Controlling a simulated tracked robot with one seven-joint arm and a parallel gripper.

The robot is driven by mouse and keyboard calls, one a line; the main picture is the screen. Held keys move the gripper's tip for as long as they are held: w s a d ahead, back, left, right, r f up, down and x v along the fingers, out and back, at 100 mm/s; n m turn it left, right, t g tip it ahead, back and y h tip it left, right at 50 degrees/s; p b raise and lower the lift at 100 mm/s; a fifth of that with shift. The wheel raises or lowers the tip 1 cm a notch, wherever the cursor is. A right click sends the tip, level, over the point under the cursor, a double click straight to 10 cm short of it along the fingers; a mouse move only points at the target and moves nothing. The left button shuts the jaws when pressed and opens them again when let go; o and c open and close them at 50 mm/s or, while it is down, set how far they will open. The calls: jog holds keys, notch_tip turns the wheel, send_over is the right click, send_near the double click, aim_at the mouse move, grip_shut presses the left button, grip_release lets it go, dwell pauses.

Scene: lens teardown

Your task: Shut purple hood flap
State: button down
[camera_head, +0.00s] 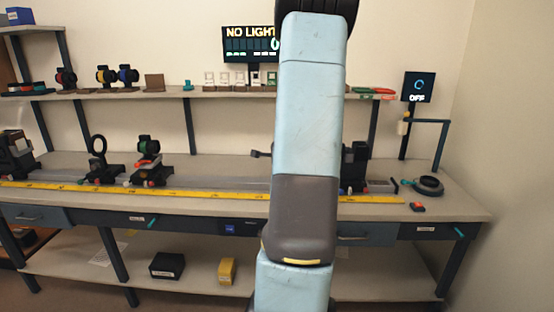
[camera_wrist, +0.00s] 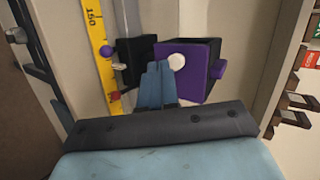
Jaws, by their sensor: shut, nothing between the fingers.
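In the wrist view, a dark box with purple faces and edges (camera_wrist: 197,85), the hood, stands just beyond my gripper (camera_wrist: 157,68). A purple tab (camera_wrist: 219,69) sticks out on its right side. A round white disc (camera_wrist: 177,63) shows at its left part, next to my fingertips. I cannot tell which purple part is the flap or how far open it is. My fingers are together and empty, in front of the hood's left part; I cannot tell whether they touch it. In the head view my arm hides the gripper and most of that spot.
A yellow ruler (camera_head: 185,193) runs along the bench, which also holds a ring mount (camera_head: 98,150) and a green-and-red mount (camera_head: 148,155). A black block (camera_wrist: 135,62) stands left of the hood. A dark ring (camera_head: 430,186) lies at the bench's right end.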

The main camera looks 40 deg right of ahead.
jog(key=w+a+v, duration=0.1)
jog(key=v, duration=0.7)
jog(key=shift+s+a+r, duration=0.2)
jog(key=shift+a+r, duration=0.1)
jog(key=shift+a, duration=0.15)
jog(key=shift+a, duration=0.1)
jog(key=s+a+r+n+g+y, duration=0.1)
jog(key=a+r+n, duration=0.25)
jog(key=a, duration=0.35)
jog(key=s+a+r+n+y, duration=0.1)
jog(key=a+r+n, duration=0.1)
jog(key=a+n, duration=0.4)
jog(key=s+a+r+n+g, duration=0.1)
jog(key=s+a+r+n, duration=0.15)
jog(key=a, duration=0.45)
jog(key=s+a+r+n+g+y, duration=0.2)
jog(key=s+a+r+n+y, duration=0.2)
jog(key=s+a+n, duration=0.8)
jog(key=s+a, duration=0.2)
jog(key=a, duration=0.1)
jog(key=shift+a+g, duration=0.15)
jog(key=shift+g, duration=0.15)
